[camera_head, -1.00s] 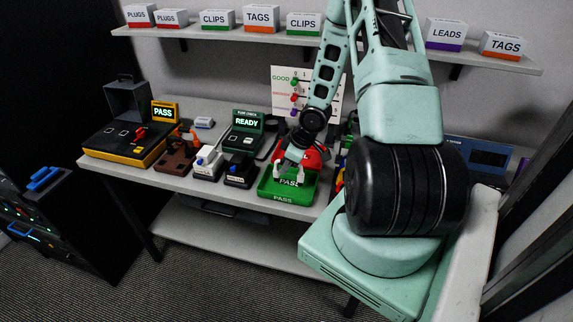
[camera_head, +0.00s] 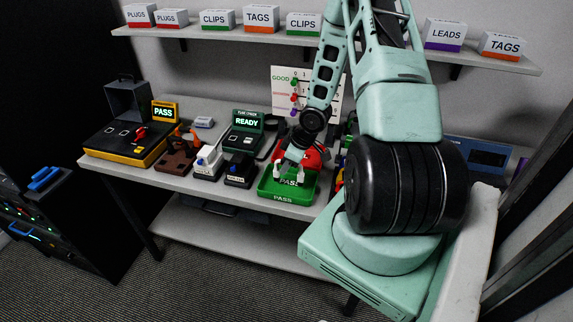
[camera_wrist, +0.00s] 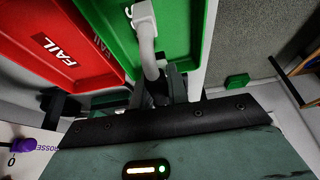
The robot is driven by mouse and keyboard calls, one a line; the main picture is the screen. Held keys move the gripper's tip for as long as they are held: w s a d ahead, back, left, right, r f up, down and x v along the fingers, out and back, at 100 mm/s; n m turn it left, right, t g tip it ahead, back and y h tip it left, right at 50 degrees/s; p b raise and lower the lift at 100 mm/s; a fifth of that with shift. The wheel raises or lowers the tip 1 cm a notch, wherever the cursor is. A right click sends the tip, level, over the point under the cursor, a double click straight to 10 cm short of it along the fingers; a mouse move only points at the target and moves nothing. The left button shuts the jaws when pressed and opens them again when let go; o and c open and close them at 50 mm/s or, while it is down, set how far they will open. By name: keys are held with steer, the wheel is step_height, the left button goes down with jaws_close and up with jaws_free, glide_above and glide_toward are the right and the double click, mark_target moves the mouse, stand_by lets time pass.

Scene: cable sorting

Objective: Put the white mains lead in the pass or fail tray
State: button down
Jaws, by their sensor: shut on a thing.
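The green pass tray (camera_head: 285,199) sits at the bench's front edge, and also shows in the wrist view (camera_wrist: 185,30). The red fail tray (camera_head: 319,157) is just behind it, and shows at the left of the wrist view (camera_wrist: 60,25). My gripper (camera_head: 290,178) is low over the pass tray. In the wrist view it is shut on the white mains lead (camera_wrist: 148,48), whose pale end hangs over the green tray floor. I cannot tell whether the lead touches the floor.
Left of the trays stand a green unit reading READY (camera_head: 246,122), small black and white devices, and a yellow-black tester (camera_head: 125,143) with a PASS display (camera_head: 164,112). A shelf of labelled boxes (camera_head: 445,34) runs above. My arm hides the bench's right part.

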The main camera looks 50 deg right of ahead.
steer(key=shift+f, duration=0.9)
stand_by(1.3)
steer(key=c, duration=0.7)
jaws_free()
steer(key=shift+r, duration=0.1)
step_height(320, 180, up, 8)
steer(key=p, duration=0.7)
steer(key=shift+p, duration=0.4)
